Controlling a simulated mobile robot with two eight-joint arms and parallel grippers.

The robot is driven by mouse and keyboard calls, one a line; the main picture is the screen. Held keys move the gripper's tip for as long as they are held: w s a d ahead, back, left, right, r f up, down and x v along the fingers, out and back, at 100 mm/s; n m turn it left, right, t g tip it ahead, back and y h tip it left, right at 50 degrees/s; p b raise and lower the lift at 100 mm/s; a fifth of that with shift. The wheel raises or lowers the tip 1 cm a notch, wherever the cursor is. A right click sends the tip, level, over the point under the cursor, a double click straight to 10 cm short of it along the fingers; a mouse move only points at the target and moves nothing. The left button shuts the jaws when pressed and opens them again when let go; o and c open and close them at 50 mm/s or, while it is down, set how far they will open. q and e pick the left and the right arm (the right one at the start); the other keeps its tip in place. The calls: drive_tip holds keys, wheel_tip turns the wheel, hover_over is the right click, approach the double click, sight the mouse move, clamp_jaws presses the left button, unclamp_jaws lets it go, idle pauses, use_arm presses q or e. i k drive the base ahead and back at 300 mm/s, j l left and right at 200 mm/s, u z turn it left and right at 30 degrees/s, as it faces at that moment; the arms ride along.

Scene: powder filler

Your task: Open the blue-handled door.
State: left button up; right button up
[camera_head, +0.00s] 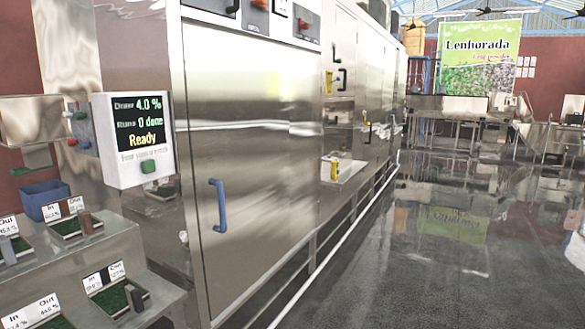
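The blue handle (219,206) is a vertical bar on the left part of a large shiny steel door (262,130). The door looks shut, flush with the front of the tall steel machine. Neither of my grippers shows in this view, and nothing touches the handle.
A white display panel (133,138) reading "Ready" stands left of the door. Stepped shelves (120,240) with several small green trays and a blue bin (45,200) are at the lower left. A low rail (335,238) runs along the machine base. The glossy floor (440,270) on the right is clear.

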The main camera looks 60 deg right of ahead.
sight(254, 105)
drive_tip(key=z, duration=1.8)
drive_tip(key=i+j+u, duration=0.15)
drive_tip(key=i+u, duration=0.2)
drive_tip(key=i, duration=0.85)
